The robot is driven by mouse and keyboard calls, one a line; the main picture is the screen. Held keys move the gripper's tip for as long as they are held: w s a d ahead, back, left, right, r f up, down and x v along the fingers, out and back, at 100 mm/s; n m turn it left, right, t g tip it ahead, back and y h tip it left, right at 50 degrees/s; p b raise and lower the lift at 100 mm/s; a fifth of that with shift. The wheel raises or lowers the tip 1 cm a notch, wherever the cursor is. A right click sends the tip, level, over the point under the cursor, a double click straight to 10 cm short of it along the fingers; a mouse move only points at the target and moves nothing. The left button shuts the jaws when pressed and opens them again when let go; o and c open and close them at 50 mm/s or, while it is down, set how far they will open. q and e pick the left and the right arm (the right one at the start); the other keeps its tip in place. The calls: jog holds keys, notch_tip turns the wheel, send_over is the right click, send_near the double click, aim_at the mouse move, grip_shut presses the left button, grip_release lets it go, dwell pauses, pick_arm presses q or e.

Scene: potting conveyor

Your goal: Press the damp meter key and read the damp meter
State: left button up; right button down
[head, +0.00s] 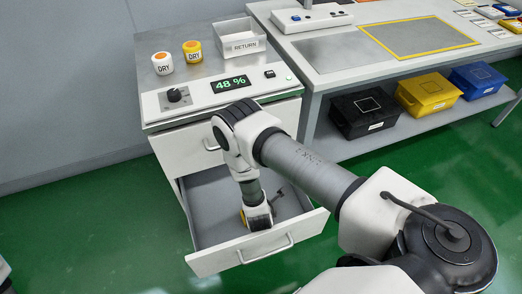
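The damp meter panel (205,98) is the white sloped front of the cabinet top. Its display (231,84) is lit and reads "48 %" in green. A small dark key (269,74) with a green mark sits right of the display, and a black dial knob (176,95) sits at the left. My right arm reaches in from the right, and its gripper (259,218) points down inside the open lower drawer, away from the key. The fingers are mostly hidden. A bit of yellow shows beside the gripper; I cannot tell whether it is held. My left gripper is not in view.
The lower drawer (210,262) is pulled out; the upper drawer (190,150) is shut. Two pots (162,63) (192,51) labelled DRY and a RETURN tray (240,46) stand behind the panel. A bench (335,50) stands right, with black (365,112), yellow (428,94) and blue (475,80) bins below.

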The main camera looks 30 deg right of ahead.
jog(key=shift+f+b, duration=0.35)
jog(key=shift+f, duration=0.05)
jog(key=shift+r, duration=0.15)
dwell(0.4)
jog(key=shift+r+p, duration=0.55)
jog(key=shift+r, duration=0.25)
notch_tip(320, 180, up, 5)
jog(key=p, duration=0.3)
jog(key=shift+p, duration=0.3)
dwell(0.3)
